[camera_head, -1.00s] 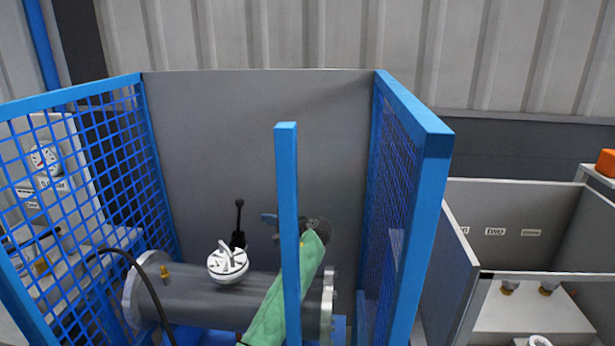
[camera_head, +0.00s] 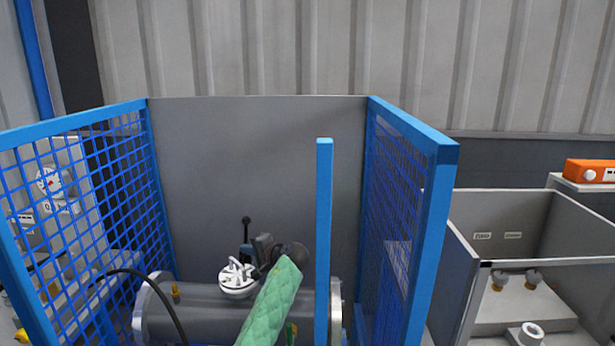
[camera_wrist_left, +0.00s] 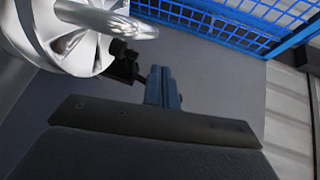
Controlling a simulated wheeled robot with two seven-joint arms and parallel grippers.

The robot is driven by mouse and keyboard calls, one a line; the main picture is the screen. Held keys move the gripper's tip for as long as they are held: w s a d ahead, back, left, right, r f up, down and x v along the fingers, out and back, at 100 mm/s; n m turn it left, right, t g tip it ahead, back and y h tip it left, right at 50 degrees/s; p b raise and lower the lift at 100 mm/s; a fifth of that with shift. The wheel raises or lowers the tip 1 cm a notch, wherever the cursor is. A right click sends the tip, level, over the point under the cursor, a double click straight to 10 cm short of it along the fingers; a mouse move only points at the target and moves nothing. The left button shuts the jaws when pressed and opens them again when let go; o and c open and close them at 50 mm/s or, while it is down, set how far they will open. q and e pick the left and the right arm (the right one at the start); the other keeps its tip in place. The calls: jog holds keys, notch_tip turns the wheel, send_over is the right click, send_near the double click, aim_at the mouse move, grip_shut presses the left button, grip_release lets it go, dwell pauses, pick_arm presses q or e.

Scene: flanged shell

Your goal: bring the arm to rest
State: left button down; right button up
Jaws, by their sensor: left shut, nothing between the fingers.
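My left arm's green sleeve rises from the bottom in the head view. My left gripper (camera_head: 247,252) is at its upper end, just right of the white round fitting (camera_head: 238,279) on top of the grey flanged shell (camera_head: 205,310). In the left wrist view, the blue fingertips of my left gripper (camera_wrist_left: 163,88) are together, with nothing between them. The shiny fitting (camera_wrist_left: 75,50) fills the upper left there, apart from the fingertips. Part of the shell is hidden behind my sleeve. My right gripper is out of view.
A blue post (camera_head: 324,240) stands just right of my sleeve. Blue mesh panels flank the shell on the left (camera_head: 95,210) and right (camera_head: 395,220), with a grey back panel (camera_head: 255,160). A grey bin (camera_head: 545,262) and an orange box (camera_head: 590,171) are at the right.

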pick_arm(q)
jog(key=shift+s+d+r+n+h, duration=0.1)
jog(key=shift+s+r+n+h, duration=0.05)
jog(key=shift+r+n+h, duration=0.2)
jog(key=shift+d+r+h, duration=0.2)
jog(key=shift+d+h, duration=0.05)
jog(key=shift+h, duration=0.1)
jog(key=s+d+r+n+t+h, duration=0.1)
jog(key=s+d+r+n+h, duration=0.15)
jog(key=h, duration=0.25)
jog(key=s+d+f+n+h, duration=0.1)
jog(key=s+d+f+h, duration=0.3)
jog(key=s+f, duration=0.75)
jog(key=s+a+f+g+h, duration=0.1)
jog(key=s+f+g, duration=0.2)
jog(key=s+f, duration=0.8)
jog(key=s+a+f+g+h, duration=0.1)
jog(key=s+a+f+g, duration=0.1)
jog(key=s+f, duration=0.9)
jog(key=s+a+f+g, duration=0.1)
jog(key=s+f+g, duration=0.2)
jog(key=s+f, duration=0.9)
jog(key=s, duration=1.4)
jog(key=shift+s+a+n+g+h, duration=0.2)
jog(key=shift+n+g+h, duration=0.1)
jog(key=shift+n+h, duration=0.1)
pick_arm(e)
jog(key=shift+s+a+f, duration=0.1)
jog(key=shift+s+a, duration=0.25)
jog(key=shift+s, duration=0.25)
